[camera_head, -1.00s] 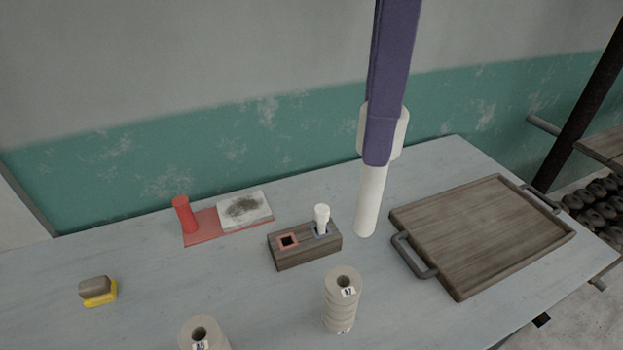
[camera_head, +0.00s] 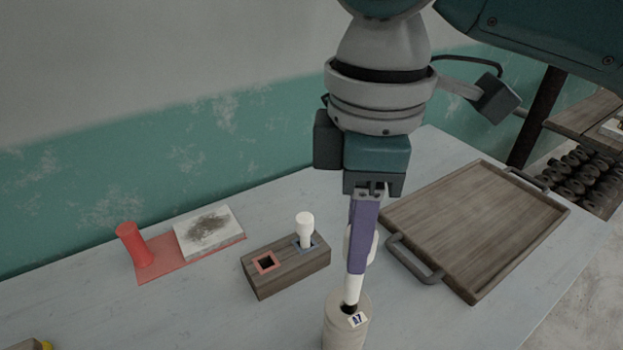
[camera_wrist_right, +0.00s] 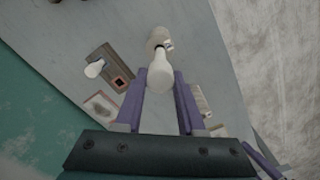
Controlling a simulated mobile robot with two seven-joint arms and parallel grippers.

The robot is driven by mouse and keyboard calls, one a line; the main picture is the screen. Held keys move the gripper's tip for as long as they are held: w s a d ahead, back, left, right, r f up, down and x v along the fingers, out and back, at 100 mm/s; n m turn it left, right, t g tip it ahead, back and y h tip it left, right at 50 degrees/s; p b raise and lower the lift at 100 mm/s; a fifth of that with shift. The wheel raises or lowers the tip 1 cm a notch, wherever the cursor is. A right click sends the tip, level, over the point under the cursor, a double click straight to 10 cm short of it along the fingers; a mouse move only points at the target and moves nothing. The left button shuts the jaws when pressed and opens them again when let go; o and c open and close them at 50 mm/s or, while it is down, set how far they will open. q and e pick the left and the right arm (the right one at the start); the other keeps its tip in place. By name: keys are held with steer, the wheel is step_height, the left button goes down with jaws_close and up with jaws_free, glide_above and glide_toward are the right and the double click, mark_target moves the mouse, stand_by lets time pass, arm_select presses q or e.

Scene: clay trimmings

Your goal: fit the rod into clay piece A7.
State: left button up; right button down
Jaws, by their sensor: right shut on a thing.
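Clay piece A7 (camera_head: 345,330) is a pale upright cylinder with a dark hole on top, cut off by the lower edge of the head view; part of it shows past the rod in the wrist view (camera_wrist_right: 155,36). My right gripper (camera_head: 360,262) has its purple fingers shut on the white rod (camera_head: 353,288), almost upright above A7. The rod's lower tip meets the hole's mouth in the picture; whether it has entered is unclear. In the wrist view the rod (camera_wrist_right: 159,80) lies between the fingers. A purple strip (camera_wrist_right: 264,161) there may be my left gripper.
A wooden block (camera_head: 283,277) behind A7 holds a white peg (camera_head: 305,229) in its blue-framed hole; its red-framed hole is empty. A wooden tray (camera_head: 470,225) stands at right. A red cylinder (camera_head: 134,245) and a stained pale slab (camera_head: 208,231) are at left.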

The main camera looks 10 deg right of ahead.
mark_target(353, 284)
steer(key=shift+f, duration=2.75)
steer(key=shift+f+b, duration=0.2)
steer(key=shift+b, duration=0.1)
steer(key=c, duration=0.5)
jaws_free()
steer(key=shift+r, duration=0.1)
